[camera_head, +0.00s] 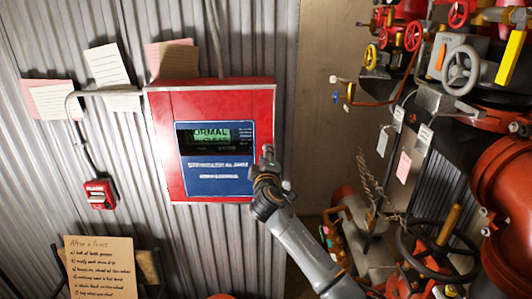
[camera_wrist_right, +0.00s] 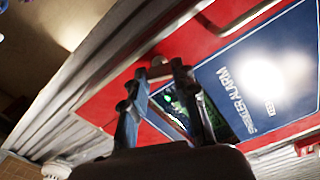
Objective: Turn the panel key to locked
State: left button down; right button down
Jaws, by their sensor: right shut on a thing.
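The red alarm panel (camera_head: 222,97) hangs on the corrugated wall, with a blue face (camera_head: 217,175) and a lit green display (camera_head: 211,137) reading "NORMAL" on its top line. My right gripper (camera_head: 267,160) is at the panel's lower right edge. In the right wrist view, the gripper (camera_wrist_right: 159,72) is shut on a small pale piece between its fingertips, which seems to be the panel key (camera_wrist_right: 157,62). The fingers hide most of it, so I cannot tell which way it is turned. My left gripper is not in view.
A small red pull box (camera_head: 100,194) is on the wall at left. Paper notes surround the panel, and a handwritten card (camera_head: 100,268) stands below. Red pipes (camera_head: 505,185), valve wheels (camera_head: 461,70) and a hanging chain (camera_head: 370,180) crowd the right side.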

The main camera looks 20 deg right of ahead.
jog(key=shift+n+p, duration=0.8)
jog(key=shift+n, duration=1.2)
jog(key=c, duration=1)
grip_release()
jog(key=shift+c, duration=0.2)
jog(key=shift+s+a, duration=0.1)
jog(key=v, duration=1.1)
jog(key=shift+s, duration=0.35)
jog(key=shift+a, duration=0.1)
